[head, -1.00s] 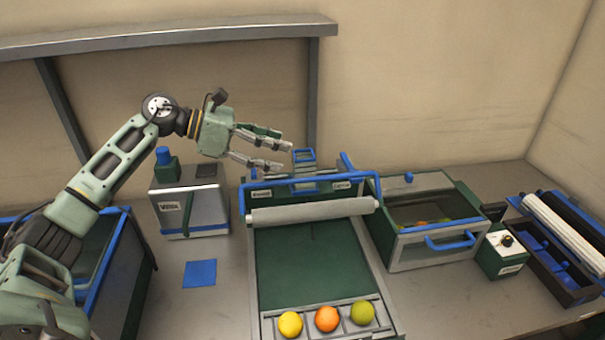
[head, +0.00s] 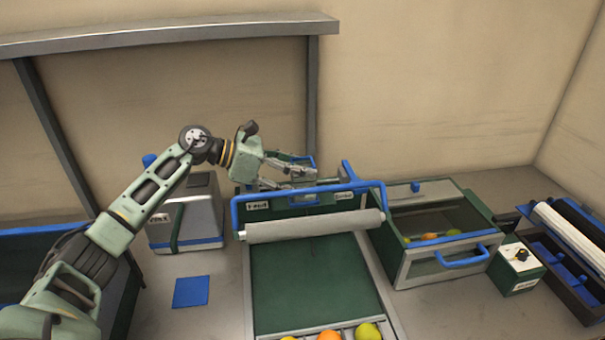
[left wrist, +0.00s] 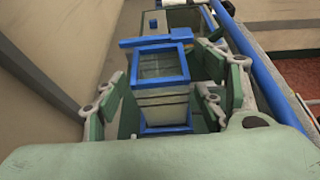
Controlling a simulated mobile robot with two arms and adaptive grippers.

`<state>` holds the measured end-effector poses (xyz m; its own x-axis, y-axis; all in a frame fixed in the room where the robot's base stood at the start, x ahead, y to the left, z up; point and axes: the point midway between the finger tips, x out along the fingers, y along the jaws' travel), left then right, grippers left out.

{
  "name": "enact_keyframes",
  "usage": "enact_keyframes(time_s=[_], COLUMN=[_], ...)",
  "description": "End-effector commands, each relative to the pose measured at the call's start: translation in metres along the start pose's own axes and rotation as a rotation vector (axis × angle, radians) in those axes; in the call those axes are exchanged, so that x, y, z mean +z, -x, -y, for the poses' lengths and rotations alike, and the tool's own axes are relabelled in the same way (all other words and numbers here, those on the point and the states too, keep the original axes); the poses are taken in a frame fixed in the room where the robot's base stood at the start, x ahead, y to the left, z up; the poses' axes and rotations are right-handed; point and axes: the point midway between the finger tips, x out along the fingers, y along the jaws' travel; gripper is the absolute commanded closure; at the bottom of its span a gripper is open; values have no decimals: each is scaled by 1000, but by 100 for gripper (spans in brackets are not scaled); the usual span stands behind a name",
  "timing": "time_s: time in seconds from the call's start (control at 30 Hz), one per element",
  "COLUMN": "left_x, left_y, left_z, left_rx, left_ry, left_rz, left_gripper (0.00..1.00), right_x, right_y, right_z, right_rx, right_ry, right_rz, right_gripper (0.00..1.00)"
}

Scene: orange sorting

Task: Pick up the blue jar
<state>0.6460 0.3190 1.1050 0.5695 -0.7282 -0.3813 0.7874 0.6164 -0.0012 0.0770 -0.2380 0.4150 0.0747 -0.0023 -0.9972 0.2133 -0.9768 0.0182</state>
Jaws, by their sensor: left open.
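The blue jar (left wrist: 161,88) is a square container with a blue rim, a pale see-through body and a blue base. In the head view the jar (head: 312,160) is mostly hidden behind my left gripper and the machine's back panel. My left gripper (head: 303,179) is open and reaches in from the left behind the roller. In the left wrist view the fingers of my left gripper (left wrist: 168,100) stand on both sides of the jar. I cannot tell whether they touch it. My right gripper is not in view.
The roller machine (head: 262,285) with a blue bar stands in front of the jar, fruit at its near end. A silver box (head: 205,215) is left of it. A glass-topped bin (head: 405,270) and control box (head: 517,265) are right. A wall stands behind.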

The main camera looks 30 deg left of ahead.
Motion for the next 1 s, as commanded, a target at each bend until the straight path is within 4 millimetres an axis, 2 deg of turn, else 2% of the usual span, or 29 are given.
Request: enact_keyframes(time_s=[0.03,0.17,0.37,0.7,1.0], left_x=[2,0,-2,-1,-1], left_y=[-6,-14,-15,-15,-15], left_z=[1,0,0,0,0], left_rx=[-2,0,0,0,0], left_ry=[1,1,0,0,0], left_rz=[0,-1,-2,-1,-1], left_gripper=[36,36,36,65,91], right_x=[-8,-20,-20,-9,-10], right_y=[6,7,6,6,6], right_z=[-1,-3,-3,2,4], right_rx=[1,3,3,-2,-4], right_ry=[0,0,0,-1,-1], right_rz=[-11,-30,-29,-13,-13], right_gripper=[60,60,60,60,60])
